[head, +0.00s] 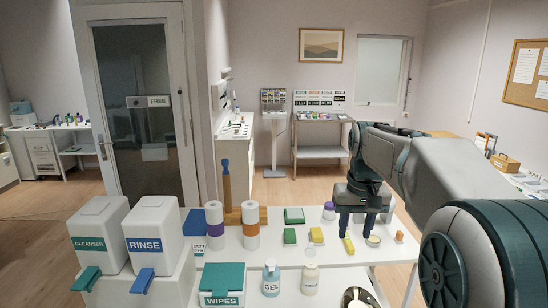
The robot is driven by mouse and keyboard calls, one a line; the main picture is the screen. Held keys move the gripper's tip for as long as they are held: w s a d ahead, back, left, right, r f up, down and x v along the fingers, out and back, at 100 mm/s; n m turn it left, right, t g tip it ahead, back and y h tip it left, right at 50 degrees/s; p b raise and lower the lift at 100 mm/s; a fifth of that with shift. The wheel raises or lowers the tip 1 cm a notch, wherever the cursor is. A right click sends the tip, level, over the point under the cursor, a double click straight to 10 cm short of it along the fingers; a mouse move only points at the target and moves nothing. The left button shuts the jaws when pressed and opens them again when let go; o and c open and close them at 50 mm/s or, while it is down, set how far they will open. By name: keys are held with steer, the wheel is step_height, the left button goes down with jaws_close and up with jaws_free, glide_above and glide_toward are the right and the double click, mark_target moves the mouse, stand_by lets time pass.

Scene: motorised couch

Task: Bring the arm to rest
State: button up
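My arm reaches in from the right edge of the head view, over the white table (270,262). My gripper (358,232) points down at the table's right part. Its dark fingers stand apart, and I see nothing held between them. Below the fingers are a yellow block (348,245) and a small pale round pot (373,240). The gap between fingertips and table is hard to judge.
Near the gripper stand a purple-topped container (328,211), a yellow block (316,235) and an orange item (399,237). Green blocks (294,215), paper rolls (250,225), a wipes box (221,284) and bottles (271,278) crowd the left and front. Open floor (284,190) lies behind.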

steer(key=s+a+f+t+b, duration=0.1)
steer(key=s+f, duration=0.4)
steer(key=s, duration=0.6)
steer(key=s+a+f+t+b, duration=0.1)
steer(key=s+a+f, duration=0.1)
steer(key=s+f, duration=0.4)
steer(key=s, duration=0.5)
steer(key=shift+f+t, duration=0.3)
stand_by(5.5)
